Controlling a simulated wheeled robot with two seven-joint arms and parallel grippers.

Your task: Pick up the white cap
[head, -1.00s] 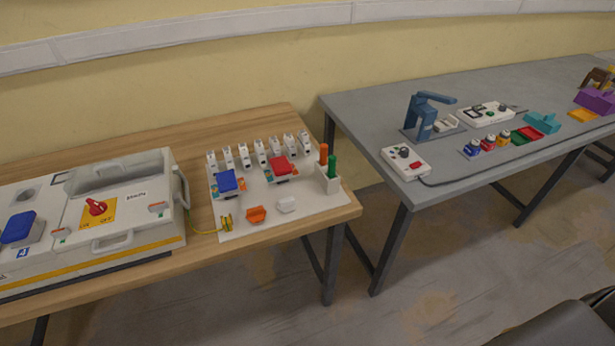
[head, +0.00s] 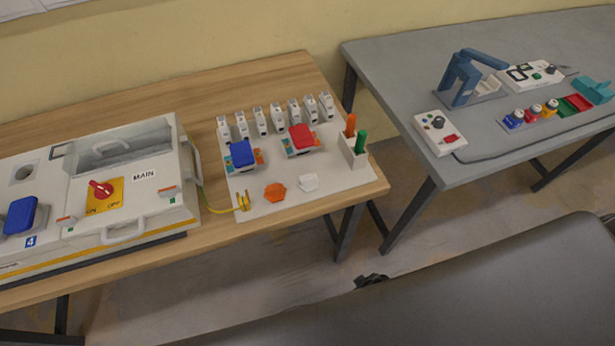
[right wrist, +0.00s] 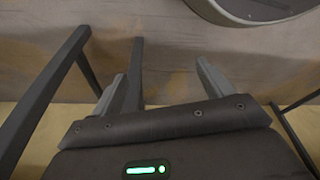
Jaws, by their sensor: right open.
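The white cap (head: 309,182) lies on the white board (head: 345,183) near its front edge, on the wooden table in the head view. An orange cap (head: 275,192) lies just left of it. My right gripper (right wrist: 163,82) shows in the right wrist view with its two fingers spread apart and nothing between them. Table legs and floor show beyond it, and the cap is not in that view. My left gripper is in neither view.
A holder (head: 354,155) with an orange and a green rod stands right of the cap. The big MAIN box (head: 120,190) is left. A grey table (head: 400,60) is at right, past a gap.

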